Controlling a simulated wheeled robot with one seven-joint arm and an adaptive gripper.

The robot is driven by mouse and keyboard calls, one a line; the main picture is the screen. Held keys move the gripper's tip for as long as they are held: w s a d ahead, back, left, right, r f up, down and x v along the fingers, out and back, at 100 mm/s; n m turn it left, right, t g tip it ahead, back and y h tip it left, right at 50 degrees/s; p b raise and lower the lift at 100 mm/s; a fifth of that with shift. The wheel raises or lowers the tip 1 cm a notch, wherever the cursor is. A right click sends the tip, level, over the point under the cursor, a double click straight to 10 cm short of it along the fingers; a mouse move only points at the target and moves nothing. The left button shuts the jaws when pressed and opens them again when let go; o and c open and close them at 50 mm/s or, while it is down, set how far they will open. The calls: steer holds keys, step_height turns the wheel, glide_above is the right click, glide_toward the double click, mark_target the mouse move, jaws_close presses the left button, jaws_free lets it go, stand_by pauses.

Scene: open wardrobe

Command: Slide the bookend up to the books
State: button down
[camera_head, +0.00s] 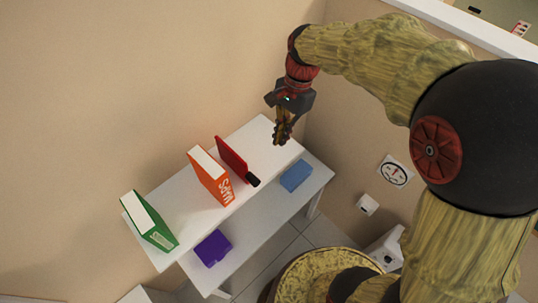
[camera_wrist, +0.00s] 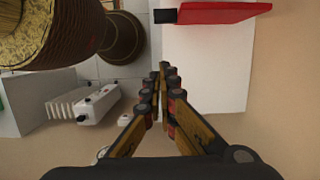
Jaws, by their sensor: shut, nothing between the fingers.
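The red bookend (camera_head: 231,157), a thin upright plate with a black block at its front end, stands on the upper white shelf. It is just right of the orange book (camera_head: 212,182), which stands upright; a small gap seems to separate them. A green book (camera_head: 150,222) stands apart at the shelf's left end. In the wrist view the red bookend (camera_wrist: 225,12) shows at the top edge, partly cut off. My gripper (camera_head: 280,140) is shut and empty above the shelf's right end, to the right of the bookend. Its fingers (camera_wrist: 164,70) point toward the bare shelf edge.
The white upper shelf (camera_head: 262,131) is bare at its right end. The lower shelf holds a blue box (camera_head: 296,176) and a purple object (camera_head: 212,248). A wall stands behind and another to the right, with a round dial (camera_head: 396,172) on it.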

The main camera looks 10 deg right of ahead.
mark_target(255, 181)
steer(key=s+a+f+p, duration=0.2)
steer(key=a+f, duration=0.3)
steer(key=f, duration=0.5)
steer(key=shift+s+f, duration=0.25)
steer(key=shift+s, duration=0.45)
steer(key=shift+s, duration=0.1)
steer(key=s+a, duration=0.1)
steer(key=a, duration=0.1)
steer(key=s+a, duration=0.1)
steer(key=a, duration=0.1)
steer(key=shift+s+p, duration=0.35)
steer(key=shift+w, duration=0.1)
